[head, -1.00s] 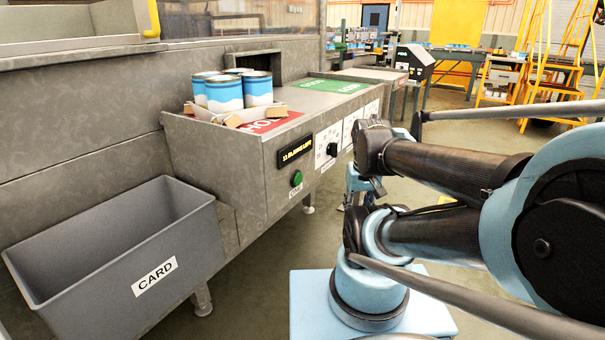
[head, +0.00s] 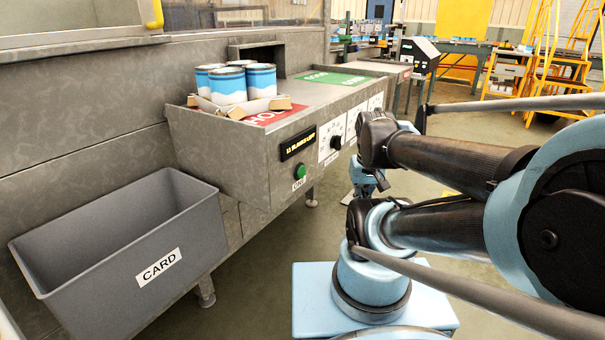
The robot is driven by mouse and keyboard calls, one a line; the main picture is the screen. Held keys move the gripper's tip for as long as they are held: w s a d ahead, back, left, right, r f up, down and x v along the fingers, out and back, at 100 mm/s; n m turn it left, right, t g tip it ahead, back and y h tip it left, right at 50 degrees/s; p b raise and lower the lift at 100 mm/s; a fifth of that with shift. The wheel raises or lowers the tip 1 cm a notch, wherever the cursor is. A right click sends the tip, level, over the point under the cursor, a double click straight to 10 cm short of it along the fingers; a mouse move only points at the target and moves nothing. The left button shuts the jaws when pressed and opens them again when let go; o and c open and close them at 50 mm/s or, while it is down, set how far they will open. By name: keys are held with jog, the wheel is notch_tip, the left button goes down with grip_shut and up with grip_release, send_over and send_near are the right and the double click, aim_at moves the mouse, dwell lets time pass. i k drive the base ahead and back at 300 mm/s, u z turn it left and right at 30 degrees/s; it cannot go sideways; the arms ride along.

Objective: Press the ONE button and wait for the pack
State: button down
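The green ONE button (head: 300,171) sits on the front panel of the grey metal machine, below a black display with yellow text (head: 298,143). The pack (head: 247,114) is an open card tray with several blue-and-white cans, resting on the red HOT plate at the machine's near end. My arm comes in from the right. What seems to be my gripper (head: 365,180) shows as a small light-blue part behind the arm links, right of the button and apart from it. Its fingers are too hidden to tell whether they are open or shut.
A grey CARD bin (head: 158,264) stands at the lower left, below the machine. A black knob (head: 336,142) is right of the display. A green plate (head: 335,78) lies farther along the machine top. Yellow ladders (head: 555,60) stand at the back right. Open floor lies between.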

aim_at(301, 171)
jog(key=u, duration=0.05)
jog(key=k, duration=0.7)
jog(key=z, duration=0.55)
jog(key=k, duration=1.2)
jog(key=z, duration=0.5)
